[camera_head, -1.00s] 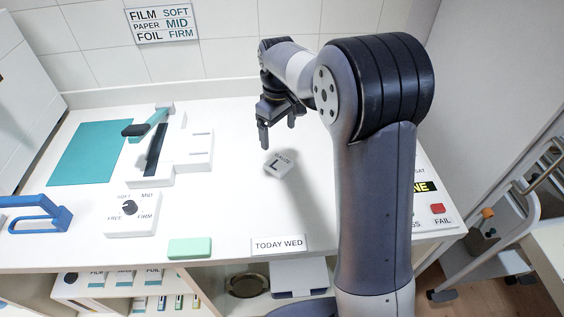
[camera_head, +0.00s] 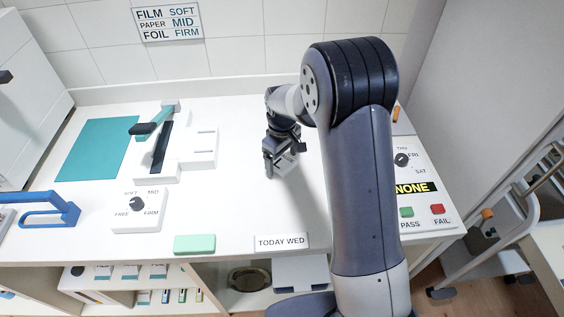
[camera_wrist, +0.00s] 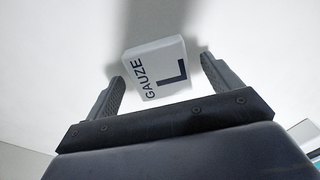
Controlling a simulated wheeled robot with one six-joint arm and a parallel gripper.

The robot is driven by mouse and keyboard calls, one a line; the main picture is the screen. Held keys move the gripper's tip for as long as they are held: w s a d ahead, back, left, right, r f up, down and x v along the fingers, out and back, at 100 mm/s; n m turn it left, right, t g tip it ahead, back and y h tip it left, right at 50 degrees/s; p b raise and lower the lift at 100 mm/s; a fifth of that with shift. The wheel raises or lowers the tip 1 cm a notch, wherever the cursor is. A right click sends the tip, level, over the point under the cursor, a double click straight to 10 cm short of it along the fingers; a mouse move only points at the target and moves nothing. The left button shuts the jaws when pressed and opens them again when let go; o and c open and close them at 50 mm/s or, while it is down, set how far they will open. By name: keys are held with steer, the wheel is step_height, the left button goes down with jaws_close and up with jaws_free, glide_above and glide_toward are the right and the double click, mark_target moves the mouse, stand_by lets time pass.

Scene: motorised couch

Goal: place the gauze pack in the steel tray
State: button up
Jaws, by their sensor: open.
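The gauze pack (camera_head: 287,161) is a small pale block marked "GAUZE" and "L". It lies on the white worktop, partly hidden by my gripper in the head view. My gripper (camera_head: 280,161) is open and low over it. In the wrist view, the gauze pack (camera_wrist: 157,68) sits between the two fingertips, turned a little, with a narrow gap visible at the right finger. I cannot make out a clear steel tray; a round metal dish (camera_head: 248,279) sits in the opening under the worktop.
A sealer-like device (camera_head: 190,150) with a teal lever, a teal mat (camera_head: 97,150) and a dial box (camera_head: 139,209) stand left. A green block (camera_head: 194,244) and "TODAY WED" sign (camera_head: 281,241) line the front edge. A panel (camera_head: 420,215) with PASS and FAIL buttons is right.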

steer(key=c, duration=1.1)
steer(key=shift+r, duration=0.1)
steer(key=shift+c, duration=0.2)
